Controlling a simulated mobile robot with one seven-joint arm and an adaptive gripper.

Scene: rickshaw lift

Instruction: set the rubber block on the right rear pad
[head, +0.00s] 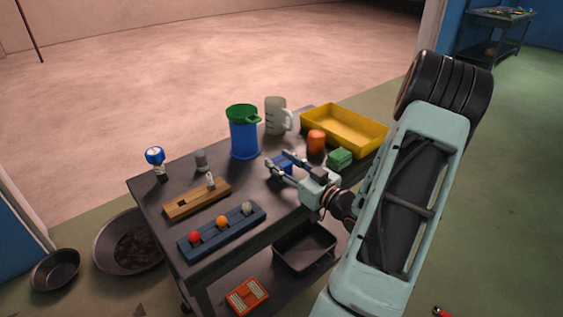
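My gripper (277,158) reaches in from the right over the dark table. Its two fingers are spread and point to the left. A small blue block (282,167) shows between the fingers; I cannot tell whether they touch it. A green block (340,158) sits on the table behind the gripper's body, beside the yellow tray. I cannot tell which of these, if either, is the rubber block. No rickshaw or right rear pad can be made out in this view.
The table (160,213) also holds a blue green-topped container (243,135), a pale jug (275,117), an orange jar (316,141), a yellow tray (372,142), a wooden slotted block (188,204) and a blue ball rack (222,235). Dark pans (103,246) lie at floor left.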

